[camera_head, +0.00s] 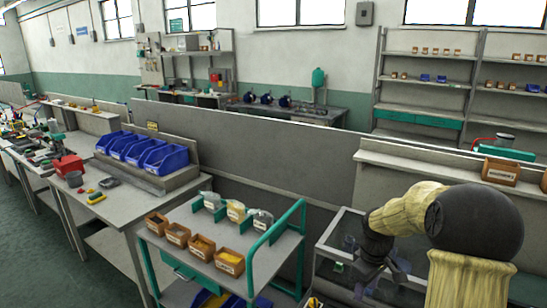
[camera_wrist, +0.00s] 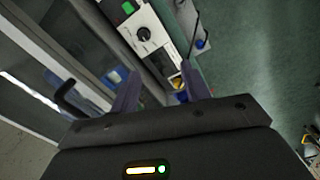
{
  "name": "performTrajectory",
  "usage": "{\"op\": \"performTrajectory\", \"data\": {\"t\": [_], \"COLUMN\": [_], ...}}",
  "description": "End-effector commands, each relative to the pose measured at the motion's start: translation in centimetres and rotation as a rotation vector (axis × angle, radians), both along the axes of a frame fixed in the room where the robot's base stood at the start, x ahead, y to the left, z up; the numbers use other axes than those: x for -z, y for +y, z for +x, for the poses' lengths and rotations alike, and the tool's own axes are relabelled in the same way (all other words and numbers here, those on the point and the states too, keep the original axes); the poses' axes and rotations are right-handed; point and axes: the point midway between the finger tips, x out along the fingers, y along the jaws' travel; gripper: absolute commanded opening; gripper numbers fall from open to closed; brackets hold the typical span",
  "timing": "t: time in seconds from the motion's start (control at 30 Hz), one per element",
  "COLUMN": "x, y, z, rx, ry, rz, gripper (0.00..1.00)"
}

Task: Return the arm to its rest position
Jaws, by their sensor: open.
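My arm (camera_head: 400,212), in a pale yellow cover with a dark round joint, is at the right of the head view. It is bent, and its dark wrist points down. My gripper (camera_head: 376,266) hangs over or in front of a grey-framed, glass-sided unit (camera_head: 333,238); the exact gap cannot be told. In the wrist view my gripper (camera_wrist: 160,88) has its two fingers spread apart, with nothing held between them. Past the fingers are a white control panel (camera_wrist: 146,36) with a black knob and a green button, and the green floor (camera_wrist: 245,60).
A trolley (camera_head: 262,268) with green handles carries small orange bins (camera_head: 202,247) left of my arm. A workbench (camera_head: 120,210) with blue bins (camera_head: 165,158) stands farther left. A long grey partition (camera_head: 270,150) runs behind. An orange bin (camera_head: 500,171) stands on a ledge behind my arm.

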Motion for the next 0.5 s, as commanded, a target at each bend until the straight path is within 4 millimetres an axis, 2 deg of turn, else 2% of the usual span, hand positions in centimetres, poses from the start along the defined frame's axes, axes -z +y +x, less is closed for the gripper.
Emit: {"op": "performTrajectory", "data": {"t": [0.03, 0.2, 0.4, 0.5], "x": [-0.4, -1.1, -1.4, -1.3], "y": [1.8, 6.2, 9.9, 10.9], "z": [-1.3, -6.1, -12.5, -15.2], "rx": [0.033, 0.211, 0.440, 0.540], "ry": [-0.013, -0.073, -0.153, -0.182], "rz": [-0.007, -0.002, 0.044, 0.074], "gripper": [0.46, 0.46, 0.46, 0.46]}}
